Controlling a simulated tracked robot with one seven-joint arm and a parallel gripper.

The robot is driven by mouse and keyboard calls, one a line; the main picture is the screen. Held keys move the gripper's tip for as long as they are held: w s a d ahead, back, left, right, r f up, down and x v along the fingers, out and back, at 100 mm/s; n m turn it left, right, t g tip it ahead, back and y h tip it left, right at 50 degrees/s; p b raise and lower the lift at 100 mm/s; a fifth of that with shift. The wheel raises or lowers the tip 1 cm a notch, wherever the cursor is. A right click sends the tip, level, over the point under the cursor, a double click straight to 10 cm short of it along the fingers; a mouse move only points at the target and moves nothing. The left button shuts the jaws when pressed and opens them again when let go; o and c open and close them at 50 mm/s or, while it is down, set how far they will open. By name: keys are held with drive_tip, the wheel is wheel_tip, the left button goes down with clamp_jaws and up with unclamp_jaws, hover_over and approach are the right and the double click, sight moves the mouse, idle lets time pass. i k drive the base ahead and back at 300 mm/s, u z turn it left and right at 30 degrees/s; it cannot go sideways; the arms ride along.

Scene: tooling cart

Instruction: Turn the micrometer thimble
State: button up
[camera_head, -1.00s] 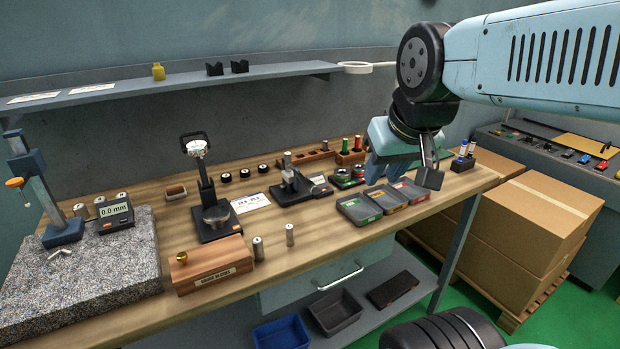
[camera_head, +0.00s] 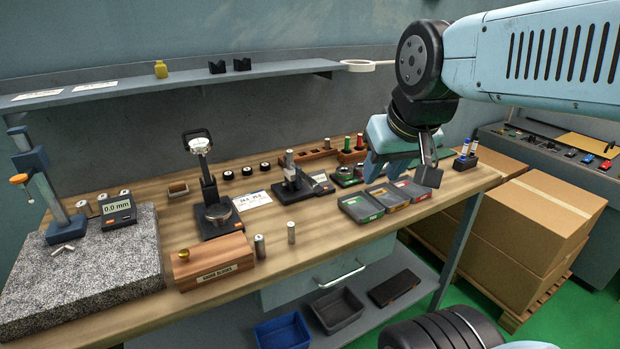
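A small gauge-like device (camera_head: 291,172) with an upright metal cylinder on a dark base stands at the back middle of the wooden bench. It may be the micrometer; its thimble is too small to make out. A small grey unit with a display (camera_head: 319,182) is at its right. My gripper (camera_head: 385,172) hangs at the bench's right part, to the right of this device and apart from it in the picture. The gap between the fingers is not clear, and I see nothing held.
Three small parts trays (camera_head: 361,209) lie below my gripper. Red and green handled pieces stand in a wooden rack (camera_head: 353,156) behind. Cardboard boxes (camera_head: 540,224) stand right.

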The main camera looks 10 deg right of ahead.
sight(311, 182)
drive_tip(key=u, duration=1.1)
drive_tip(key=i, duration=0.1)
drive_tip(key=z, duration=2.65)
drive_tip(key=k, duration=1.85)
drive_tip(key=u, duration=0.85)
drive_tip(key=i, duration=1)
